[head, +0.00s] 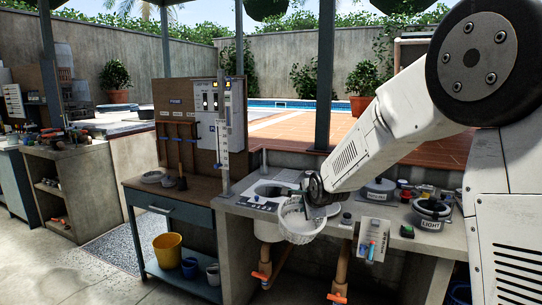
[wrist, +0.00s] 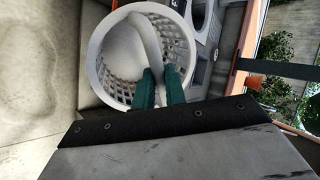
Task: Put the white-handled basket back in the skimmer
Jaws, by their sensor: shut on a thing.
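The white basket (head: 299,224) hangs from my gripper (head: 306,194) at the front edge of the counter, in front of and a little right of the skimmer. In the wrist view the basket (wrist: 105,65) has a perforated wall and a white handle (wrist: 150,40) arching across its mouth. My gripper's green fingers (wrist: 158,88) are shut on that handle. The skimmer (head: 268,190) is a round opening in a pale plate on the counter, left of the basket. Part of a round opening (wrist: 200,15) shows right of the basket in the wrist view. The basket looks roughly upright.
A grey lidded pot (head: 378,190) and a dark round housing marked LIGHT (head: 432,213) stand on the counter to the right. A clear upright gauge (head: 223,130) rises left of the skimmer. Pipes with orange valves (head: 262,277) run below the counter. A wooden workbench (head: 165,190) stands left.

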